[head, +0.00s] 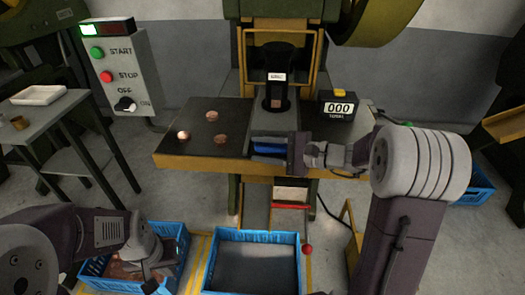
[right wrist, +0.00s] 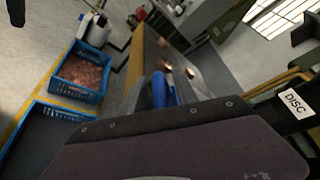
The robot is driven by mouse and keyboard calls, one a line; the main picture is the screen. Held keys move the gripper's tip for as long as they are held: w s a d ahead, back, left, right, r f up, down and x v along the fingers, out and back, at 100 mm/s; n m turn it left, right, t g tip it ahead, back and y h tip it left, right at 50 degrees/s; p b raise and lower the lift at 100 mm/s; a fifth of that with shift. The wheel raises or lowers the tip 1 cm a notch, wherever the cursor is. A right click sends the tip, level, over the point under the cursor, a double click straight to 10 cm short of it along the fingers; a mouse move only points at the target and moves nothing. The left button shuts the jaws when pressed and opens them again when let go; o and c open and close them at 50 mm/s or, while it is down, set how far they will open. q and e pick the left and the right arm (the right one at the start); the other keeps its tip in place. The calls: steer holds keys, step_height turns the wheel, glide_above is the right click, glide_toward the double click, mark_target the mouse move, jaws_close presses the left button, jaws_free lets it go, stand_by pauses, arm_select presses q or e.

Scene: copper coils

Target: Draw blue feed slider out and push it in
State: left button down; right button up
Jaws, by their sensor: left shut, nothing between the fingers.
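The blue feed slider (head: 268,146) sits at the front middle of the press table, below the dark feed chute (head: 276,80). My right gripper (head: 296,154) is right at the slider's right end, coming in from the right. In the right wrist view the slider's blue part (right wrist: 160,92) shows just past the edge of a dark plate of my gripper. Its fingers are largely hidden, so I cannot tell whether they grip the slider. My left gripper (head: 155,277) is shut and empty, low at the left, above a blue crate of copper pieces.
Several copper discs (head: 212,116) lie on the dark press table (head: 185,140). A blue crate (head: 252,236) stands below its front. A control box (head: 118,72) stands at the left, and a counter reading 000 (head: 338,106) sits right of the chute.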

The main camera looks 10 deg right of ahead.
jaws_close()
steer(key=shift+s+f, duration=0.1)
steer(key=shift+f, duration=0.05)
stand_by(1.2)
